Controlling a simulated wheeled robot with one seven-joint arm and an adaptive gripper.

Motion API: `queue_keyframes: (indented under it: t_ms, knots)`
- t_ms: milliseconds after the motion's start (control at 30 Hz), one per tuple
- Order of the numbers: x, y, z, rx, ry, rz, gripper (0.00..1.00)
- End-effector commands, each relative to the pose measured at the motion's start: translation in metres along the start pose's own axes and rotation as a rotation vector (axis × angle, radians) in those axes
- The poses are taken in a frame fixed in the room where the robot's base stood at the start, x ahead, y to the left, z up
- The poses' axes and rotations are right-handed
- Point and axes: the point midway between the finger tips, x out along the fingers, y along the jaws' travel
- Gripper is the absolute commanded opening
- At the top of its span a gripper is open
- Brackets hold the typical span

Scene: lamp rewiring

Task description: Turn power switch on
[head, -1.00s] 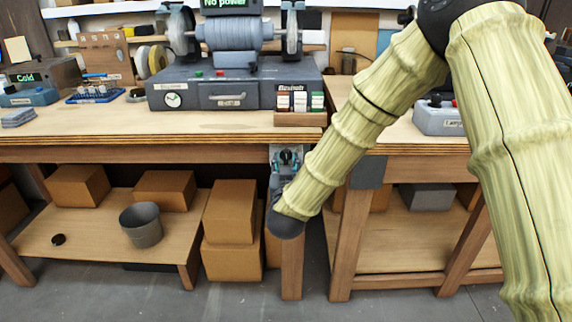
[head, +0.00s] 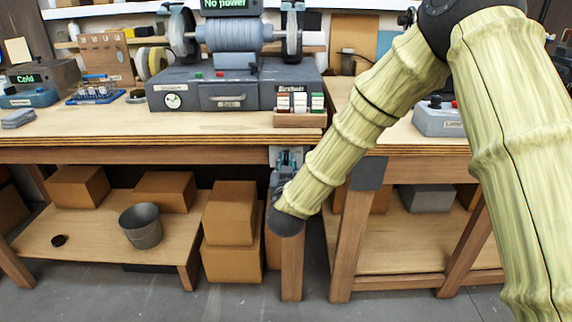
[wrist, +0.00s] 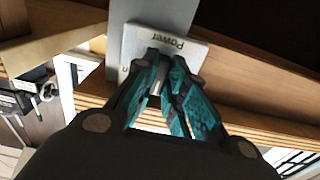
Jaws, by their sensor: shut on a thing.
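The power switch plate (wrist: 187,46) is pale grey with the word "Power", upside down in the wrist view. It is mounted on a grey upright at the bench's front edge; in the head view a bit of the mount (head: 274,152) shows. My gripper (wrist: 166,58) has teal fingers and is at the plate, shut on a small grey switch lever (wrist: 157,80) between the fingers. The fingers hide most of the lever, so its position is unclear. In the head view my gripper (head: 288,162) is below the bench top. A display (head: 231,3) reads "No power".
The wooden bench edge (head: 120,148) runs just above my gripper. A bench leg (head: 292,265) stands below it. A grinder-like machine (head: 233,95) stands on the bench.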

Motion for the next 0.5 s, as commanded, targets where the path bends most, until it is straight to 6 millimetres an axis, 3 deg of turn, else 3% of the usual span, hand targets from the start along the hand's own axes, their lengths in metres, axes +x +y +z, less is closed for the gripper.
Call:
queue_keyframes:
  t_ms: [500]
  knots:
    - [-0.0002,-0.0003,0.001,0.339,-0.002,0.001,0.0]
